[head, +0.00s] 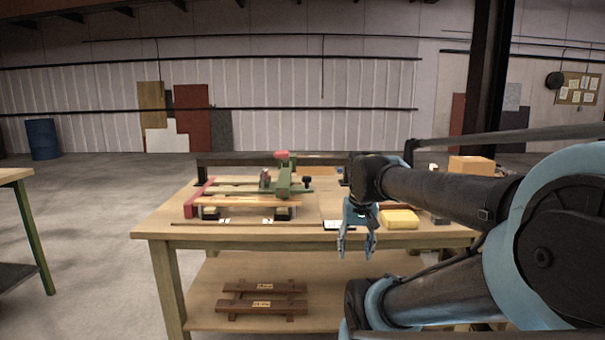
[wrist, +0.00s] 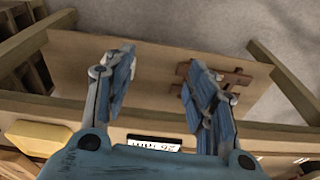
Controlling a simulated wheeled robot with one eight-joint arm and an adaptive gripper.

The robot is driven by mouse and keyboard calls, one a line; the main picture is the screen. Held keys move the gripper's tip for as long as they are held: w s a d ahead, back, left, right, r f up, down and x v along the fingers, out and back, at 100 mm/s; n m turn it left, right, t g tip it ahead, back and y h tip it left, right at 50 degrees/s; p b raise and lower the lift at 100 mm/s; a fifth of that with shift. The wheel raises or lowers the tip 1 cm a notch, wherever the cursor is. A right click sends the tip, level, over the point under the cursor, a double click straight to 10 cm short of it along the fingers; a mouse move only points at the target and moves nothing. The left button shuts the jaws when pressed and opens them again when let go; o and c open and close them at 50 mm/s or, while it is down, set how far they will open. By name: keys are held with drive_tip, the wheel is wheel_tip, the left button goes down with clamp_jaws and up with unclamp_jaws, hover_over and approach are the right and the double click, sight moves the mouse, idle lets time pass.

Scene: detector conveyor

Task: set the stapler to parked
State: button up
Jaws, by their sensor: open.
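A green-and-red fixture stands on the left half of the workbench in the head view. Its upright green head (head: 284,178) with a red top sits across pale rails, and a long red bar (head: 198,198) closes the left end. I take this green head to be the stapler, but its labels are too small to read. My gripper (head: 356,246) hangs in front of the bench's front edge, to the right of the fixture and apart from it. Its blue fingers are spread and empty, also in the wrist view (wrist: 158,75).
A yellow block (head: 400,219) and a small white display (head: 339,225) lie near the bench's (head: 180,236) front edge. A cardboard box (head: 471,165) is at back right. Dark wooden frames (head: 262,304) rest on the lower shelf.

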drive_tip(key=w+a+r+m+g, duration=0.1)
drive_tip(key=w+a+r+m, duration=0.25)
drive_tip(key=w+r, duration=0.7)
drive_tip(key=w+a+r+m, duration=0.2)
drive_tip(key=w+a+r, duration=0.2)
drive_tip(key=w+r, duration=0.6)
drive_tip(key=w+a+r+m+g, duration=0.1)
drive_tip(key=w+a+r+m, duration=0.25)
drive_tip(key=w+r, duration=0.65)
drive_tip(key=shift+n, duration=0.4)
drive_tip(key=f, duration=1.2)
drive_tip(key=w+a+f, duration=0.1)
drive_tip(key=f, duration=0.5)
drive_tip(key=shift+c, duration=0.2)
clamp_jaws()
